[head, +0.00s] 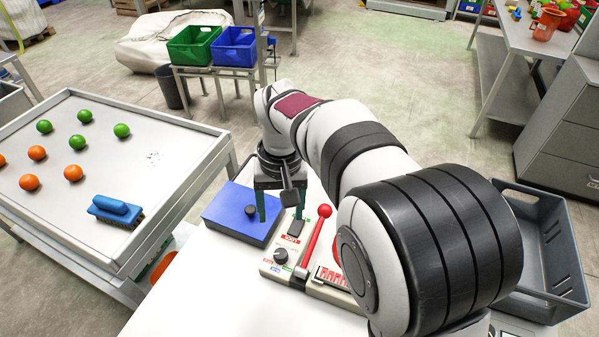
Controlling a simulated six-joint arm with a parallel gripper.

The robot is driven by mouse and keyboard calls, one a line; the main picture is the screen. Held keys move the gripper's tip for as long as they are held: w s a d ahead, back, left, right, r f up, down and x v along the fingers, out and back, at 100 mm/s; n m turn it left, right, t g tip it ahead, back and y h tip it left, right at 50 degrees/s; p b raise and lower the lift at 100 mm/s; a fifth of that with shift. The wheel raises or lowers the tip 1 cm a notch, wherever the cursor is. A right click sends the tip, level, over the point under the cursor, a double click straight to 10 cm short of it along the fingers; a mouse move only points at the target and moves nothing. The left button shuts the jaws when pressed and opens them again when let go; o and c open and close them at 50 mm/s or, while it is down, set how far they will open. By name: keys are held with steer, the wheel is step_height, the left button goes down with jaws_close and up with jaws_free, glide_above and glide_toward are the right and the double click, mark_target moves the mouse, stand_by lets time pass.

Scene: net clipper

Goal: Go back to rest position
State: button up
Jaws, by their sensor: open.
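My gripper (270,206) points down with its two green fingers apart and nothing visible between them. It hangs above the white work table (185,300), over the area between a blue box with a black knob (232,221) and a control panel (281,257). The panel carries a black knob, coloured labels and a lever with a red ball top (324,211). Whether the fingertips touch anything below I cannot tell. My arm reaches in from the lower right and hides part of the panel.
A metal tray table (120,185) on the left holds orange and green balls and a blue brush (116,211). A grey crate (548,250) sits at right. Green (193,46) and blue (234,48) bins stand behind. The front of the white table is clear.

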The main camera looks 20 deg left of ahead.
steer(key=s+d+r+m, duration=0.2)
steer(key=s+d+m, duration=0.15)
steer(key=d, duration=0.35)
steer(key=s+d+r+m+y, duration=0.1)
steer(key=s+d+m, duration=0.1)
steer(key=s+d, duration=0.35)
steer(key=s+d+r+m, duration=0.2)
steer(key=d, duration=0.7)
steer(key=s+d+f+m, duration=0.3)
steer(key=s+m, duration=0.1)
steer(key=s, duration=0.4)
steer(key=shift+d, duration=0.4)
